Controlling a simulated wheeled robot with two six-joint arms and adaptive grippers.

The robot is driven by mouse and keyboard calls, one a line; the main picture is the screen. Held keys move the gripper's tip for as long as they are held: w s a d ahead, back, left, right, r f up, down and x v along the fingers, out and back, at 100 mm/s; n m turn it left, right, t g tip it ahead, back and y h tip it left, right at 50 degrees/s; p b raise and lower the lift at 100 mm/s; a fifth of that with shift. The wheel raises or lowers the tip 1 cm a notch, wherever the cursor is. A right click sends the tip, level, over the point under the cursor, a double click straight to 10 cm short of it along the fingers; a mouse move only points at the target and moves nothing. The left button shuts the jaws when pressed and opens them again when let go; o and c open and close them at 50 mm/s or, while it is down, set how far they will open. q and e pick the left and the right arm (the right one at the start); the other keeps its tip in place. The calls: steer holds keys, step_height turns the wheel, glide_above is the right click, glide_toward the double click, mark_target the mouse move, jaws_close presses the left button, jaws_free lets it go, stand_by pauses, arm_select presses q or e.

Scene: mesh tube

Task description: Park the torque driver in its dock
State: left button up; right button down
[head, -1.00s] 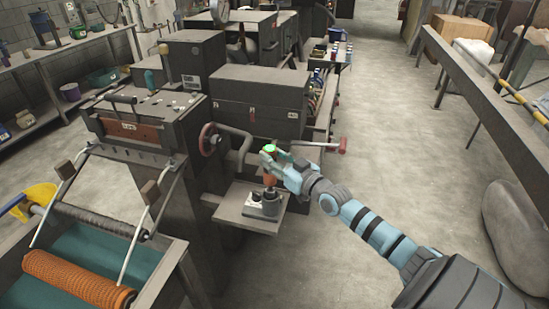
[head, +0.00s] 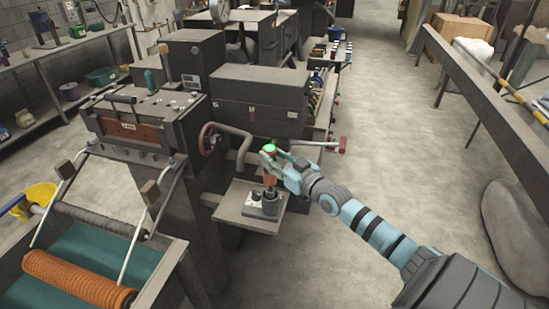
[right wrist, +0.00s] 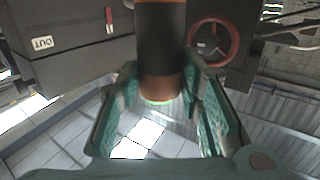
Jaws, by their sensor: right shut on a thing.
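The torque driver (head: 270,180) is upright, with an orange body and a green top, above the small shelf beside the machine. My right gripper (head: 270,160) is shut on its upper part. In the right wrist view the driver (right wrist: 161,45) shows as a dark and orange-brown cylinder between the teal fingers (right wrist: 160,95), with a green ring at its end. The grey dock (head: 254,207) sits on the shelf directly below the driver. The driver's lower end meets or overlaps the dock in the picture; I cannot tell how far in it is. My left gripper is not in view.
The small shelf (head: 232,213) juts from the machine (head: 260,98). A red handwheel (head: 209,139) and a bent grey pipe (head: 243,150) stand close behind it. An orange roller (head: 75,280) is at lower left. The floor right of the shelf is clear.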

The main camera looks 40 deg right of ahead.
mark_target(274, 177)
steer(key=shift+f+b, duration=3.6)
steer(key=shift+b, duration=0.1)
stand_by(3.2)
steer(key=c, duration=1)
jaws_free()
steer(key=shift+c, duration=0.2)
steer(key=shift+s, duration=0.1)
step_height(274, 177, up, 10)
